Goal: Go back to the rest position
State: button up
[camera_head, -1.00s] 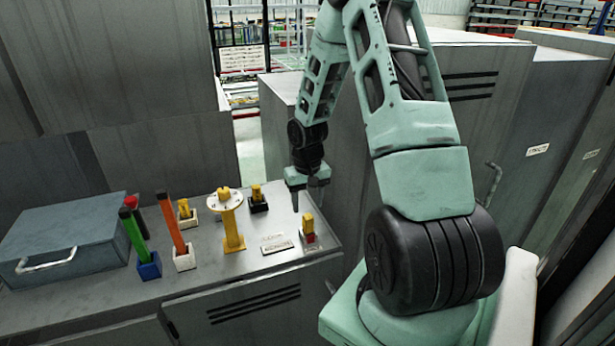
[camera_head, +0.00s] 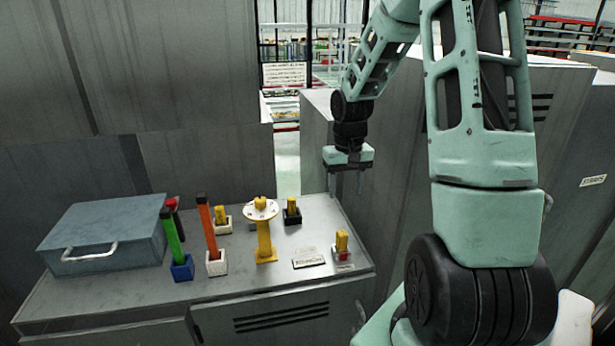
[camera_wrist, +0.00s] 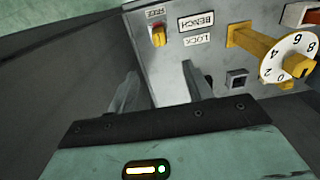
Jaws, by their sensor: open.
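My gripper (camera_head: 346,180) hangs open and empty above the back right part of the grey bench (camera_head: 240,284), with its fingers pointing down. Its two fingers (camera_wrist: 160,88) show apart in the wrist view with nothing between them. A yellow post with a white numbered dial (camera_head: 262,212) stands on the bench to the left of my gripper.
A blue-grey case (camera_head: 105,232) lies at the bench's left. A green-handled tool (camera_head: 172,240) and an orange-handled tool (camera_head: 207,228) stand in blue and white holders. Two more yellow pieces stand behind. Grey cabinets (camera_head: 410,200) stand close on the right.

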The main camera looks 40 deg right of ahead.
jog(key=shift+a, duration=0.1)
jog(key=a+r+n+b, duration=0.2)
jog(key=a+n, duration=0.5)
jog(key=a, duration=1.8)
jog(key=s+a+n+b, duration=0.1)
jog(key=s+a+n, duration=0.6)
jog(key=s+a, duration=0.8)
jog(key=s, duration=0.2)
jog(key=shift+s+a+r+y, duration=0.25)
jog(key=shift+s+a+y, duration=0.05)
jog(key=shift+a, duration=0.1)
